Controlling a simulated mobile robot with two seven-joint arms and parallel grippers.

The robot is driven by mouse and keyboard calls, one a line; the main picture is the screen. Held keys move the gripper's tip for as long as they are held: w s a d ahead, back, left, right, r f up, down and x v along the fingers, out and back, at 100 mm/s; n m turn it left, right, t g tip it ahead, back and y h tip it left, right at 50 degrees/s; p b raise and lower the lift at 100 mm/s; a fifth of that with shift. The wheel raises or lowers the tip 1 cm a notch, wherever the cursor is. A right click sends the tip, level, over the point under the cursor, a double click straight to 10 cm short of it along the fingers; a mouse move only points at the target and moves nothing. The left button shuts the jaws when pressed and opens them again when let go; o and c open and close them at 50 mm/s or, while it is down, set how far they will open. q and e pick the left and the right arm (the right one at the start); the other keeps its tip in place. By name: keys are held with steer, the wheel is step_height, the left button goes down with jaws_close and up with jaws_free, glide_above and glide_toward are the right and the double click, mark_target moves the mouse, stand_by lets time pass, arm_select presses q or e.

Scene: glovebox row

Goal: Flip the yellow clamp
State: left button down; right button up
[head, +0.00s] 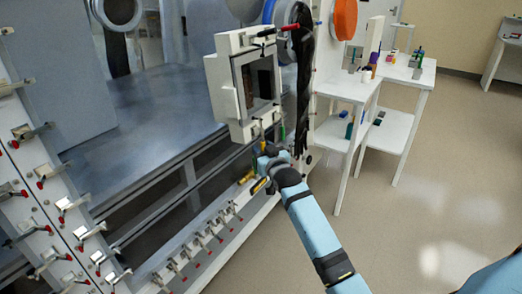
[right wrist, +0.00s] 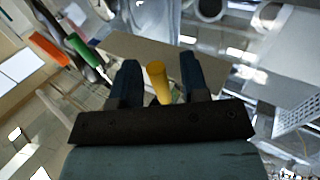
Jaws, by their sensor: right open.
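The yellow clamp's handle (head: 262,146) shows at the lower edge of the square white door frame (head: 219,85) in the head view. My right gripper (head: 268,158) is right at it, its arm coming up from the lower right. In the right wrist view the yellow handle (right wrist: 158,82) stands between the two dark fingers of my open right gripper (right wrist: 159,75), with a gap on both sides. The clamp's base is hidden behind the gripper. My left gripper is not in view.
A green-handled clamp (head: 283,133) is just right of the yellow one, and a red-handled clamp (head: 278,30) tops the door frame. Several red-tipped clamps line the panel (head: 45,215) at left. White tables (head: 350,88) stand right; open floor (head: 430,215) lies in front of them.

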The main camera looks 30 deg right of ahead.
steer(key=shift+w+d, duration=0.15)
steer(key=shift+w, duration=0.65)
steer(key=shift+c, duration=0.4)
jaws_close()
